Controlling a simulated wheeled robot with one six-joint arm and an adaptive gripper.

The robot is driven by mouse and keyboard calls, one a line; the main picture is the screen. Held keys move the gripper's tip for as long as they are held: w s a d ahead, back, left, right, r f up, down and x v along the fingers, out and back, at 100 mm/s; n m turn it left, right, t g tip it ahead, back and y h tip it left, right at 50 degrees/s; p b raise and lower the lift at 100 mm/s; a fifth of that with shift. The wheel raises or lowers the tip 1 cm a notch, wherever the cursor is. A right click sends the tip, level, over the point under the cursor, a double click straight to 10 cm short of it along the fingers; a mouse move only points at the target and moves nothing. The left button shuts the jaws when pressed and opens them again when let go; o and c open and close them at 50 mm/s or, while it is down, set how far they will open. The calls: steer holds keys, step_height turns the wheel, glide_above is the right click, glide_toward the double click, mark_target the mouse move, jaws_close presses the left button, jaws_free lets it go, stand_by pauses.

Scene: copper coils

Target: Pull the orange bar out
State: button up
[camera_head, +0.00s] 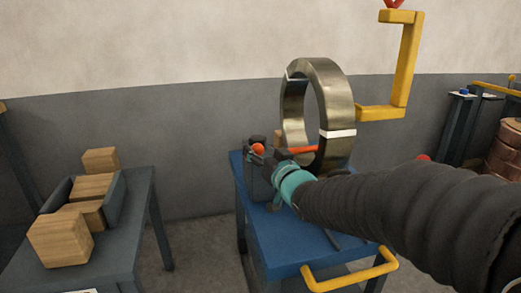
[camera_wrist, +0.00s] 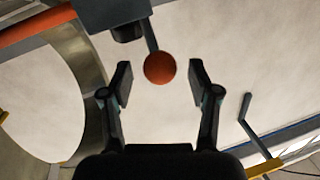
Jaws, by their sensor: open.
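The orange bar (camera_head: 303,149) runs sideways through the upright metal coil (camera_head: 343,105) in the head view. It also shows at the top left of the wrist view (camera_wrist: 38,26). An orange ball (camera_head: 258,148) sits to the left of the bar, beside a dark block. In the wrist view the ball (camera_wrist: 159,67) appears between my fingertips. My gripper (camera_wrist: 161,80) is open, with a finger on each side of the ball and gaps visible. In the head view my gripper (camera_head: 257,156) is at the ball, partly hidden by my arm.
The coil stands on a blue cart (camera_head: 285,228) with a yellow handle (camera_head: 350,269). A yellow hook (camera_head: 403,65) hangs right of the coil. A grey table (camera_head: 130,225) with wooden blocks (camera_head: 62,240) stands left. Copper coils (camera_head: 507,150) are at far right. Floor shows between table and cart.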

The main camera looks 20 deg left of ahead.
steer(key=shift+x, duration=0.95)
